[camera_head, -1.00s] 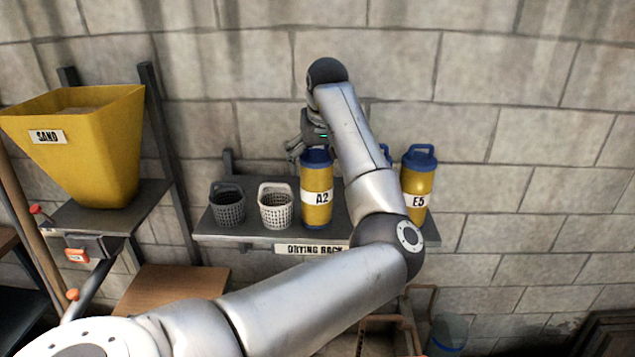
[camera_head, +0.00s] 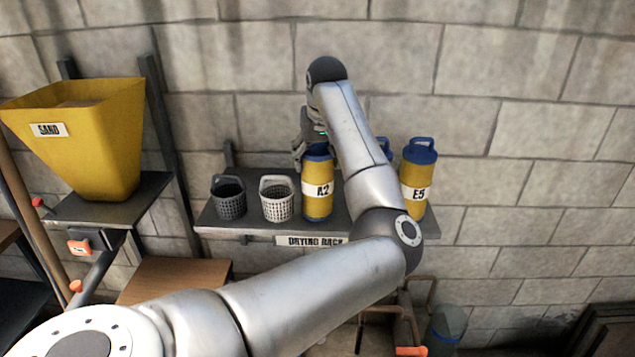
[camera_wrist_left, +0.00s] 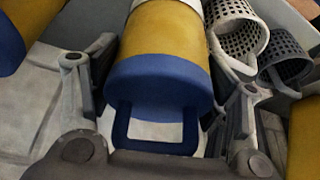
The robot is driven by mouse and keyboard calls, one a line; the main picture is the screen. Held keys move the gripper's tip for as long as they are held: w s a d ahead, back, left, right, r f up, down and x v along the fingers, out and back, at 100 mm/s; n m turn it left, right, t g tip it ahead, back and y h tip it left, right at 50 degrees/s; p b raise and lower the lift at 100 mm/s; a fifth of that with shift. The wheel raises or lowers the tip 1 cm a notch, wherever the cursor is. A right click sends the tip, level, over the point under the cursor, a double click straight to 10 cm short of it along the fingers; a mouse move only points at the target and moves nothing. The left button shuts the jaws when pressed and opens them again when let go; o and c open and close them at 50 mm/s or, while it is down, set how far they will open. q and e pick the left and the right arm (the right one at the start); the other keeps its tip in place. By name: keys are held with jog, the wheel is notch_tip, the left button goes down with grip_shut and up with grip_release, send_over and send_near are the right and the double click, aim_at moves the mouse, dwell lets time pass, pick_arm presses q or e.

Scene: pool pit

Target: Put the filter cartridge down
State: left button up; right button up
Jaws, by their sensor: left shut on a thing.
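The filter cartridge marked A2 (camera_head: 317,203) is a yellow cylinder with a blue cap and blue base. It is upright at the drying rack (camera_head: 240,225), its base at or very near the rack's surface; I cannot tell if it touches. My left gripper (camera_head: 314,143) is at its top, shut on it. In the left wrist view the cartridge (camera_wrist_left: 165,40) lies between the two fingers (camera_wrist_left: 160,95), with its blue handle toward the palm. My right gripper is not in view.
A dark basket (camera_head: 229,203) and a white basket (camera_head: 277,205) stand left of the cartridge. The cartridge marked E5 (camera_head: 417,175) stands to the right; another blue top (camera_head: 384,147) shows behind my arm. A yellow sand hopper (camera_head: 95,150) is at the left.

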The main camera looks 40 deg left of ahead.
pick_arm(q)
jog(key=shift+r, duration=0.1)
jog(key=shift+w+a+r+b, duration=0.1)
jog(key=shift+r+b, duration=0.2)
jog(key=shift+r, duration=0.25)
jog(key=s+d+r+b, duration=0.7)
jog(key=s+r, duration=0.4)
jog(key=s, duration=0.1)
jog(key=shift+s+r, duration=0.25)
jog(key=shift+r, duration=0.15)
jog(key=shift+a+f, duration=0.1)
